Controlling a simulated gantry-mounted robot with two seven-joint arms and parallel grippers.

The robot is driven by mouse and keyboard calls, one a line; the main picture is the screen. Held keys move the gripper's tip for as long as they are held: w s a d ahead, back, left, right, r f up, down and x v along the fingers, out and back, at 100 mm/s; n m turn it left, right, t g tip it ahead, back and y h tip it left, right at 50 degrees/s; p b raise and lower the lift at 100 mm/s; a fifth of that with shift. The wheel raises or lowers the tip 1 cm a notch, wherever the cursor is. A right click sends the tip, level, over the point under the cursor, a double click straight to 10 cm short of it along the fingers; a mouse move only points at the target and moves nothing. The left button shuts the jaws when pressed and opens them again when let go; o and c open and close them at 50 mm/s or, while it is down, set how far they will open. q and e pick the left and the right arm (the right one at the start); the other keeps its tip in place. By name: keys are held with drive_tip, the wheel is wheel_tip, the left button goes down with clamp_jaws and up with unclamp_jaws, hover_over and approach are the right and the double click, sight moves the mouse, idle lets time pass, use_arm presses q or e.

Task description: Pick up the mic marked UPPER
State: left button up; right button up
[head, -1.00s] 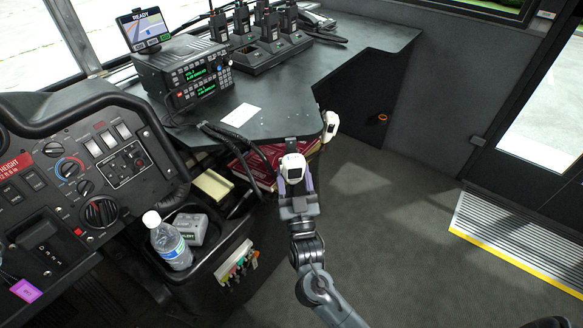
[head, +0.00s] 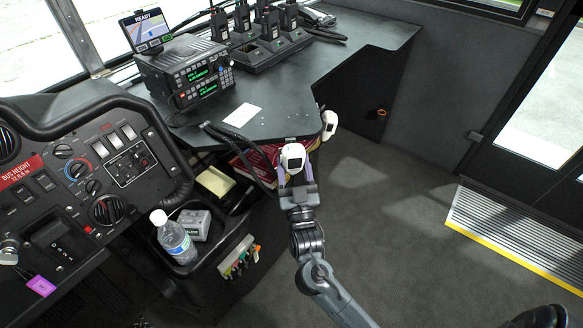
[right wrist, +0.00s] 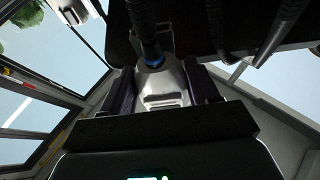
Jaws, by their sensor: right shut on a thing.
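A white handheld mic (head: 293,156) with a dark front patch is at the desk's front edge, between the fingers of my right gripper (head: 297,176). My right gripper is shut on this mic, its arm reaching up from below. In the right wrist view, the mic's grey body (right wrist: 163,85) sits between the two dark fingers, with a dark cord at its top. A second white mic (head: 329,124) hangs at the desk's corner, to the right and apart from the gripper. I cannot read a marking on either mic. My left gripper is not in view.
The dark desk (head: 275,110) carries a radio unit (head: 187,75), a charger with several handsets (head: 265,50) and a white card (head: 242,115). Dark cords (head: 237,142) hang left of the held mic. A bottle (head: 174,240) stands lower left. Floor (head: 400,220) at right is clear.

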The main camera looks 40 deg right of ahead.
sight(295, 168)
drive_tip(key=shift+s+a+r+p, duration=0.1)
drive_tip(key=shift+s+r+p, duration=0.1)
drive_tip(key=shift+r+p, duration=0.1)
drive_tip(key=shift+s+a, duration=0.2)
drive_tip(key=shift+s, duration=0.1)
drive_tip(key=shift+s+a+p, duration=0.3)
drive_tip(key=shift+s+p, duration=0.1)
drive_tip(key=shift+s, duration=0.1)
drive_tip(key=shift+s+a+p, duration=0.25)
drive_tip(key=shift+s+p, duration=0.15)
drive_tip(key=shift+s, duration=0.05)
drive_tip(key=shift+s+a+r+p, duration=0.25)
drive_tip(key=shift+s+a+p, duration=0.3)
drive_tip(key=shift+s, duration=0.25)
drive_tip(key=shift+s+a+p, duration=0.35)
drive_tip(key=shift+s, duration=0.35)
